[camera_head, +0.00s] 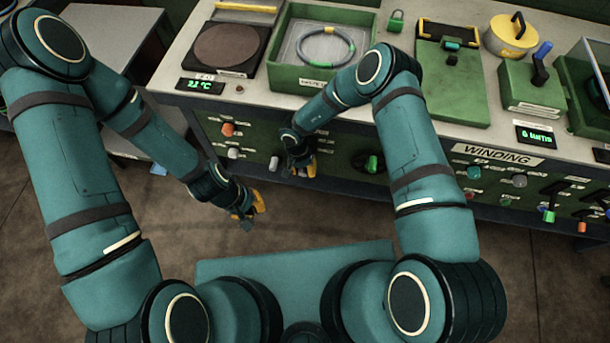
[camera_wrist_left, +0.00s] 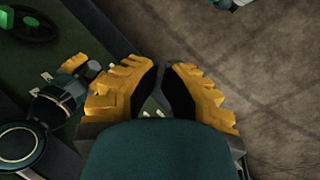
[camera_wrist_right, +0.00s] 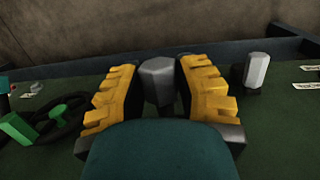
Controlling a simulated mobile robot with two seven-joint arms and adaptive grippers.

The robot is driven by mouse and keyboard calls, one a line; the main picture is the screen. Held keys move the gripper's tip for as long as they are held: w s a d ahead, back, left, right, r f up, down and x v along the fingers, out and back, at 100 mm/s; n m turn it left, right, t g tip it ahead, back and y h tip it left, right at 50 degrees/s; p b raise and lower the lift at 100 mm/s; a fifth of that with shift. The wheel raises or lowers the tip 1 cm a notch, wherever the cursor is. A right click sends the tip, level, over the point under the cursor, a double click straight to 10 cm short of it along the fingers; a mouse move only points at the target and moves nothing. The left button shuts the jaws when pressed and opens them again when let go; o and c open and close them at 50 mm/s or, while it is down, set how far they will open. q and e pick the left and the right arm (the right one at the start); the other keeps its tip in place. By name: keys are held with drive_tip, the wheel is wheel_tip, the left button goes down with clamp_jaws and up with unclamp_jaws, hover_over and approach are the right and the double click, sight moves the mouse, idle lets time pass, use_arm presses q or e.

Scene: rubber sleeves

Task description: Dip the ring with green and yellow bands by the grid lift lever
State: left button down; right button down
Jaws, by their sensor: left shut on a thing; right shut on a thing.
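The ring with green and yellow bands (camera_head: 329,30) lies flat on a pale grid (camera_head: 290,50) inside a green-walled bath (camera_head: 281,68) on the bench. My right gripper (camera_head: 302,166) is at the bench's front panel, below the bath. In the right wrist view its yellow fingers (camera_wrist_right: 158,92) are closed on the sides of a grey lever knob (camera_wrist_right: 157,72). The lever's own label is not in view. My left gripper (camera_head: 247,214) is low in front of the panel, away from the bath. Its fingers (camera_wrist_left: 163,85) are close together, and what lies between them cannot be made out.
A second grey knob (camera_wrist_right: 256,70) sits beside the right gripper. A handwheel with a green grip (camera_head: 372,163) is on its other side. A hotplate (camera_head: 225,47) stands left of the bath, and a green clamp stand (camera_head: 450,85) stands right. The floor in front is clear.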

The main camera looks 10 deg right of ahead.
use_arm(q)
drive_tip(key=s+d+f+n+g+h, duration=0.4)
drive_tip(key=s+d+n+g, duration=0.1)
drive_tip(key=s+d+n, duration=0.15)
drive_tip(key=d+f+n+t+h, duration=0.1)
drive_tip(key=d+n+t+h, duration=0.1)
drive_tip(key=d+n+h, duration=0.5)
drive_tip(key=w+d+f+n+t, duration=0.4)
drive_tip(key=w+d+n+t, duration=0.1)
drive_tip(key=w+n+t, duration=0.4)
drive_tip(key=w+a+f+n+t+y, duration=0.3)
drive_tip(key=a+f+n+t+y, duration=0.2)
drive_tip(key=f+n+t+y, duration=0.4)
drive_tip(key=w+d+f+n+g+h, duration=0.15)
drive_tip(key=w+d, duration=0.25)
drive_tip(key=w, duration=0.5)
drive_tip(key=shift+a+r+y, duration=0.15)
drive_tip(key=shift+a+r, duration=0.3)
drive_tip(key=shift+r, duration=0.25)
drive_tip(key=shift+a+r+y, duration=0.1)
drive_tip(key=shift+a+r, duration=0.35)
drive_tip(key=shift+r, duration=0.25)
